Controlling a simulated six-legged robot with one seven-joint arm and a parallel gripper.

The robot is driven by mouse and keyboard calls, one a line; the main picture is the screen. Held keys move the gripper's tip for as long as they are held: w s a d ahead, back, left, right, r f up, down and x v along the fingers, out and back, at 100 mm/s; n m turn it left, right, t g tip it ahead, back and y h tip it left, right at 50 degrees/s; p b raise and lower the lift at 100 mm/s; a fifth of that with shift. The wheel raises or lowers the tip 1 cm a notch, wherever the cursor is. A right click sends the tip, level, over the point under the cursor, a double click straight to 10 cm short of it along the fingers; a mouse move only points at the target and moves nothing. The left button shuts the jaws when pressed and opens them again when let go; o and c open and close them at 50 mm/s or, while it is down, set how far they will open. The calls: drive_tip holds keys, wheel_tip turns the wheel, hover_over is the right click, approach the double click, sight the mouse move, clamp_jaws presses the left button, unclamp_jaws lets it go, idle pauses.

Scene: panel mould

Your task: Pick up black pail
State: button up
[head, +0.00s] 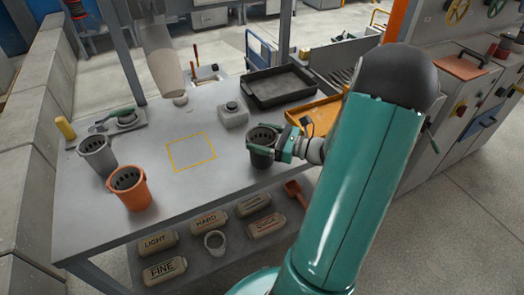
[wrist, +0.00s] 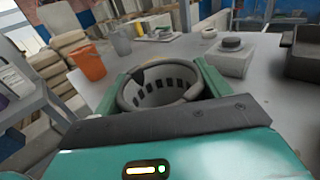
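The black pail (head: 261,152) stands upright near the front right of the grey table. The pail's lower part is hidden in the wrist view.
An orange pail (head: 130,190) and a grey pail (head: 96,155) stand at the left. A yellow square outline (head: 192,152) marks bare tabletop. A grey box (head: 233,117), a black tray (head: 278,87) and an orange tray (head: 318,116) are behind. Labelled bags (head: 209,222) lie on the lower shelf.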

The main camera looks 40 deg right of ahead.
drive_tip(key=c, duration=0.7)
drive_tip(key=shift+r, duration=0.15)
